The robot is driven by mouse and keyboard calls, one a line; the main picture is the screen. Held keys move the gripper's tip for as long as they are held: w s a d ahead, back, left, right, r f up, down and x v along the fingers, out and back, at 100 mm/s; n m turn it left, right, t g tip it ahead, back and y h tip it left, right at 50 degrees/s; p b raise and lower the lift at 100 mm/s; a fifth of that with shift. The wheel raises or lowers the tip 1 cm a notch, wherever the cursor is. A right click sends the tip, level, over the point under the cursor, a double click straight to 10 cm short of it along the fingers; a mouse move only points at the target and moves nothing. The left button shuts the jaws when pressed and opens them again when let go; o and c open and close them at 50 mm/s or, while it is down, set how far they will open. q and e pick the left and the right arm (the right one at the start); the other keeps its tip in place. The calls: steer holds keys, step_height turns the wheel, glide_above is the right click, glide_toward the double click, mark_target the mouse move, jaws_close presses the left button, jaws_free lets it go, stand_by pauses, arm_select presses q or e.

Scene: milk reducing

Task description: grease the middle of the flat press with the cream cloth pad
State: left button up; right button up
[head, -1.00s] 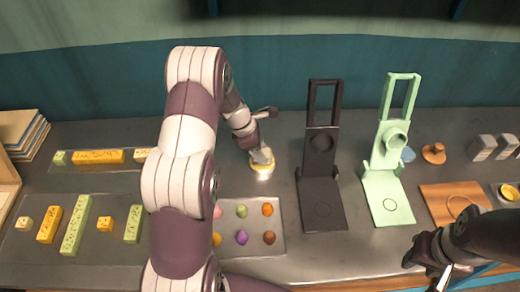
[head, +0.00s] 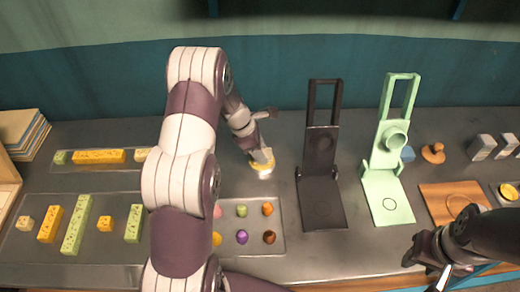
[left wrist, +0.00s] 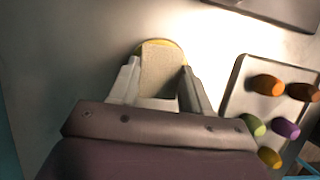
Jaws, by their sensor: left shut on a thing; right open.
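My left gripper (head: 261,156) is shut on the cream cloth pad (left wrist: 160,72), which shows between its fingers in the left wrist view with a yellow edge around its far end. In the head view the pad's yellow-edged tip (head: 263,167) is over bare counter, left of the dark press. The dark press (head: 322,203) stands open, with a flat base plate marked by a faint circle. A mint-green press (head: 389,205) stands open to its right, also with a circle on its plate. My right gripper (head: 432,262) is open and empty at the front right, partly cut off.
A tray (head: 278,240) of small coloured pieces lies in front of my left gripper. A wooden board (head: 446,205) lies right of the green press. Yellow and green blocks (head: 76,225) lie on trays at the left. Bare counter (head: 285,150) separates the pad from the dark press.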

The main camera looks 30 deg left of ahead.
stand_by(0.4)
arm_select(q)
step_height(320, 180, up, 7)
steer(key=p, duration=0.7)
stand_by(0.4)
